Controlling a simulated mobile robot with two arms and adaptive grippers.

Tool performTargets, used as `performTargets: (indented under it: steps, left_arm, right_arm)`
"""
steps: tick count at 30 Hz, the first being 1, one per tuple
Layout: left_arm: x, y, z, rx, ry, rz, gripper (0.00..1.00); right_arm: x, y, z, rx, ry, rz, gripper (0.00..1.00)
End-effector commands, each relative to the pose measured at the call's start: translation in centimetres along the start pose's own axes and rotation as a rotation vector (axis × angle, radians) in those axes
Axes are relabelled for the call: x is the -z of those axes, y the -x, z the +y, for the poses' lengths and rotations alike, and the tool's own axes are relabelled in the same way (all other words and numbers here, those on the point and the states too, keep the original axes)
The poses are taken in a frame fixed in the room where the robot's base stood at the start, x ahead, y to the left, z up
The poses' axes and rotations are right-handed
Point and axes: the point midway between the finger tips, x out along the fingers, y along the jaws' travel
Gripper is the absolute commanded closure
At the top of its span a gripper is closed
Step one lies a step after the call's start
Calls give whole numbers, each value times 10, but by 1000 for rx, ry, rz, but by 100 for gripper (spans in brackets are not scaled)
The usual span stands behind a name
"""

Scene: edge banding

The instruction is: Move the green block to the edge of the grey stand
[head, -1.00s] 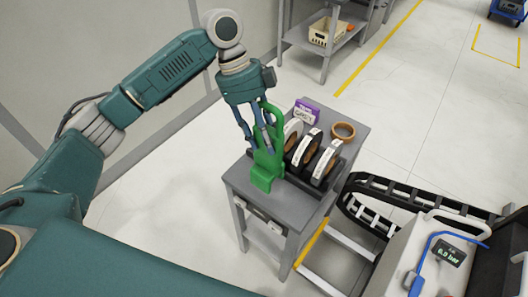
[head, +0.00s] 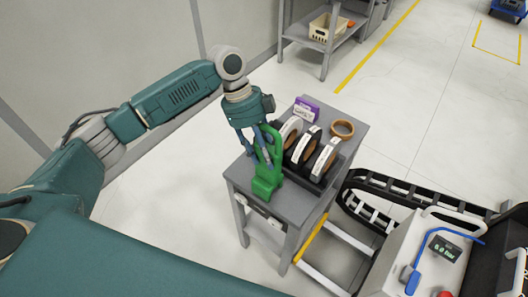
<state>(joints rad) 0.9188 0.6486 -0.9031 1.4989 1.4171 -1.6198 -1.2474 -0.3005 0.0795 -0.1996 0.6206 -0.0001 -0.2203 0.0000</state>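The green block (head: 266,183) has a wide foot and an upright part with a loop. It is at the near left side of the top of the grey stand (head: 318,208), close to its front edge. My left gripper (head: 262,158) comes down from above with its fingers around the upright part and appears shut on it. The fingers hide some of the green block. I cannot tell whether the foot fully rests on the top. My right gripper is not in view.
Several dark and white tape rolls (head: 308,150) stand in a rack beside the block. A brown ring (head: 342,129) and a purple box (head: 306,108) are behind. A machine with a gauge (head: 445,249) and a black cable chain (head: 416,196) are at the right.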

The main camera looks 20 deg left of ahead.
Motion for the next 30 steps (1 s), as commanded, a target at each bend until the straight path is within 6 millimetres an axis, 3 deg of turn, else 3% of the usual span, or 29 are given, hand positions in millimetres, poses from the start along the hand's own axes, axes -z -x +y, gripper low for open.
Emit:
performTargets:
  steps: [3,14,30]
  left_arm:
    - [0,0,0,0,0,0,45]
    - [1,6,0,2,0,0,45]
    - [1,107,-1,3,0,0,45]
  right_arm:
    - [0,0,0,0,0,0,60]
    - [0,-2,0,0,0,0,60]
    - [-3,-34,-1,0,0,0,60]
